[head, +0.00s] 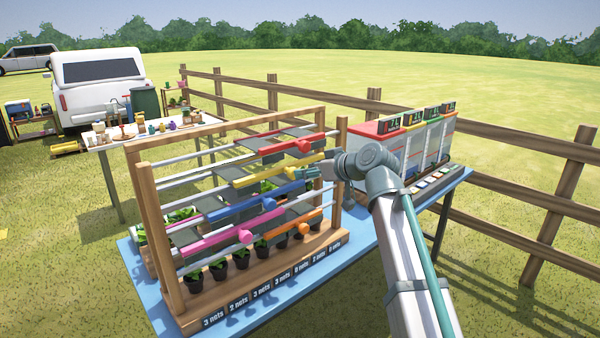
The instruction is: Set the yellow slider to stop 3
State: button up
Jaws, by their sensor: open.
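The yellow slider (262,175) is a bar on the second rail from the top of a wooden frame, beside a dark net panel. Its right end, where a yellow knob partly shows, is close to my gripper. My gripper (308,172) is open, reaching in from the right at the height of the yellow and blue bars. Whether it touches the yellow slider I cannot tell. No numbered stops can be made out on the rail.
A red slider (286,146) is above; blue (240,208), pink (215,242) and orange (285,230) sliders are below. Potted plants (220,270) stand under them, behind net-count labels. A box with coloured lids (400,150) is at the right. Open grass lies behind the fence.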

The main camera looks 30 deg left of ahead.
jog(key=v, duration=0.4)
dwell(0.5)
